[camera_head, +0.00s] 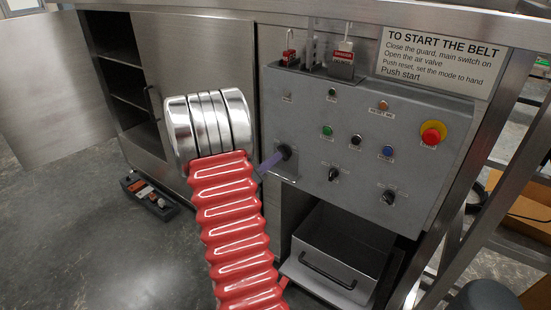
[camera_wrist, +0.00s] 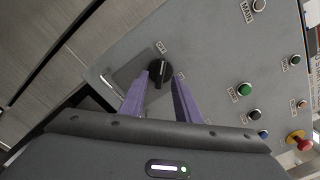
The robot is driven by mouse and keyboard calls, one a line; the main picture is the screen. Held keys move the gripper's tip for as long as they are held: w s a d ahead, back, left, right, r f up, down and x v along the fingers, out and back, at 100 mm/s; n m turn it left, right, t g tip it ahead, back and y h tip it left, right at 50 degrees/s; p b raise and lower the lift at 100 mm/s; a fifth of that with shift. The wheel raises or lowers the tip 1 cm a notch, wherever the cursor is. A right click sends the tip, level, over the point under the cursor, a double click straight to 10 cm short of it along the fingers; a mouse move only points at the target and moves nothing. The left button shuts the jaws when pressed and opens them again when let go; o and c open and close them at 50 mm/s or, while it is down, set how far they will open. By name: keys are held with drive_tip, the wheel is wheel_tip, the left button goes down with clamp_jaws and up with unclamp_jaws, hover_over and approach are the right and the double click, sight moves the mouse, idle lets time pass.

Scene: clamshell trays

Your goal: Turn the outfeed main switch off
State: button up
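A black rotary switch (camera_head: 284,151) sits at the lower left of the grey control panel (camera_head: 310,115). In the wrist view this switch (camera_wrist: 159,72) is upper centre, its grip bar pointing roughly up and down in the picture. My gripper (camera_wrist: 160,82) is open, with one purple finger on each side of the switch. I cannot tell whether the fingers touch it. In the head view only a purple part of my gripper (camera_head: 270,163) shows, reaching to the switch; my arm hides the rest.
Two more black rotary knobs (camera_head: 333,174) (camera_head: 388,197), several push buttons and a red emergency stop (camera_head: 433,134) are right of it. A metal drawer (camera_head: 338,262) is below. A tool tray (camera_head: 150,196) lies on the floor.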

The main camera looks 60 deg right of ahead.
drive_tip(key=w+a, duration=0.1)
drive_tip(key=a, duration=0.8)
drive_tip(key=shift+w+a, duration=0.3)
drive_tip(key=shift+a, duration=0.1)
